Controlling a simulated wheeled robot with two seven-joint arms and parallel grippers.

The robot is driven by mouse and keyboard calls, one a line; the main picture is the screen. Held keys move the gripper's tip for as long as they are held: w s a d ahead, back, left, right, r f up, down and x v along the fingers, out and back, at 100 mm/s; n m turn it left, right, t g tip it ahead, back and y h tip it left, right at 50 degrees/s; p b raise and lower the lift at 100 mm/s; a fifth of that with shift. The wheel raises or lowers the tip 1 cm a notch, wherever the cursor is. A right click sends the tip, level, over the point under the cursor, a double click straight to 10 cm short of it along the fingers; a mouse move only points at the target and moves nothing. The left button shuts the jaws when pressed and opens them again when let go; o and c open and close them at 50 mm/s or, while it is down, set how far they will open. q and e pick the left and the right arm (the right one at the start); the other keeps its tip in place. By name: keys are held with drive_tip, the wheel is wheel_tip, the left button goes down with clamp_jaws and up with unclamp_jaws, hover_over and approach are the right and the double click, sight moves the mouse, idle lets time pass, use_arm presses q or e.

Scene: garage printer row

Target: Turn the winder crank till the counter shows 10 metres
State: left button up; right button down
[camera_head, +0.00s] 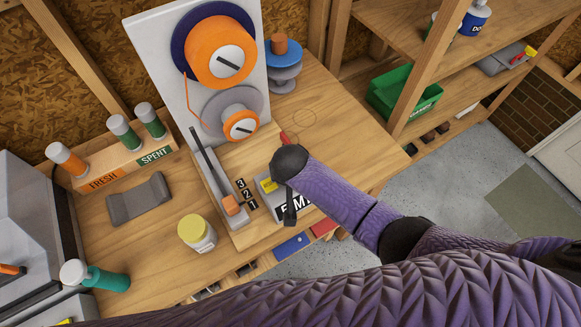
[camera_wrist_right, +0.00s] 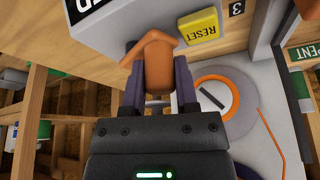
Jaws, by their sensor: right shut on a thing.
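The winder (camera_head: 207,70) has an upright grey panel with a large orange spool (camera_head: 220,50) above a grey spool (camera_head: 231,115) with an orange hub. The grey counter box (camera_head: 262,190) has a yellow reset button (camera_wrist_right: 199,26). My right arm covers part of its dark display, and I cannot read the number. My right gripper (camera_wrist_right: 158,82) is shut on an orange knob (camera_wrist_right: 158,58), apparently the crank's handle, close beside the counter box. In the head view my wrist hides this knob and most of the crank. My left gripper is not in view.
A lever with an orange knob (camera_head: 231,204) stands by the marks 3, 2, 1. A yellow-lidded jar (camera_head: 197,233) stands left of it. The fresh and spent rack (camera_head: 128,160) is farther left. Shelves with a green bin (camera_head: 405,92) stand at the right. Some bench right of the winder is clear.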

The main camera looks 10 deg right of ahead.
drive_tip(key=shift+w+a+m+h, duration=0.2)
drive_tip(key=shift+m+h, duration=0.05)
drive_tip(key=shift+m, duration=0.35)
drive_tip(key=shift+w+a+m+h, duration=0.2)
drive_tip(key=shift+m+h, duration=0.05)
drive_tip(key=shift+m, duration=0.35)
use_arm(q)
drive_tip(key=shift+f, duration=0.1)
use_arm(e)
drive_tip(key=shift+w+a+m+h, duration=0.15)
drive_tip(key=shift+w+m+h, duration=0.3)
drive_tip(key=shift+m, duration=0.75)
